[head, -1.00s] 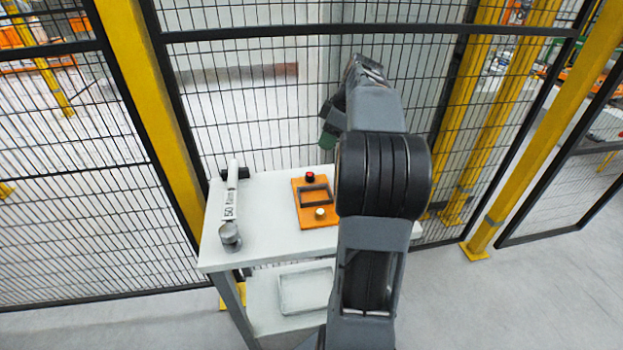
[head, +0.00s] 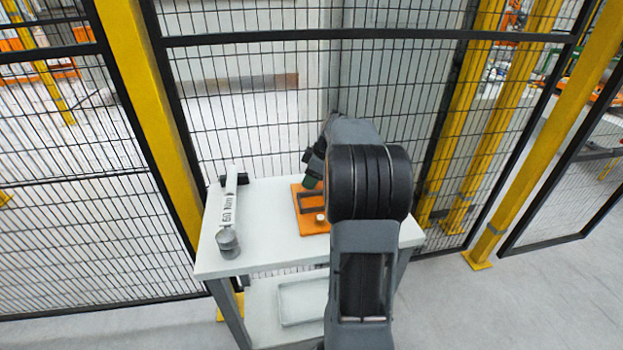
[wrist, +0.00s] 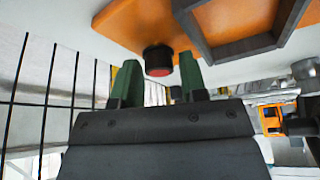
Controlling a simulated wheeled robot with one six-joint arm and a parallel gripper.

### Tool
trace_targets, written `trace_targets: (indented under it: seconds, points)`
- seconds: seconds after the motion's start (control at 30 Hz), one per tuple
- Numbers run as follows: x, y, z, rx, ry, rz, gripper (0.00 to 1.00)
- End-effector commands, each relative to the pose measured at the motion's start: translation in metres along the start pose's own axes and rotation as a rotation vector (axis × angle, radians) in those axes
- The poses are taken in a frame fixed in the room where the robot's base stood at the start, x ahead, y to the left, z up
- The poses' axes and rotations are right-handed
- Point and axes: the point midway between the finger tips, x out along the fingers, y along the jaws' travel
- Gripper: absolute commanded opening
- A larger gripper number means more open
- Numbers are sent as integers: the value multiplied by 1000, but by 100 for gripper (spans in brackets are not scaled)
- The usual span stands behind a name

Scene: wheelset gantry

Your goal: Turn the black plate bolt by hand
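A black bolt with a red top (wrist: 158,60) stands on the orange plate (wrist: 130,30) in the wrist view. The plate (head: 315,228) lies on the white table and carries a dark rectangular frame (head: 311,201). My gripper (wrist: 158,75) is open, its two green fingers apart. The bolt shows between the fingertips in the picture; no contact is visible, and how deep the fingers reach along it I cannot tell. In the head view my gripper (head: 309,177) is over the plate's back part and the red-topped bolt is hidden.
A pale-topped knob (head: 320,217) sits at the plate's front. A white torque wrench (head: 230,205) marked in Nm lies on the table's left, a grey cylinder (head: 228,243) at its front end. A tray (head: 300,299) is on the lower shelf. Mesh fence (head: 240,120) stands behind.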

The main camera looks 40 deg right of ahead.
Motion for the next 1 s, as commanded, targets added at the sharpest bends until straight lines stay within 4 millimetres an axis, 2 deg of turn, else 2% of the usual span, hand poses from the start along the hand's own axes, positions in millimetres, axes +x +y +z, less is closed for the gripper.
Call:
trace_targets:
  seconds: [0.3,0.67,1.0]
  points:
    - [2,0,0,0,0,0,39]
    - [2,0,0,0,-1,-1,5]
    - [3,-1,1,65,-1,24,5]
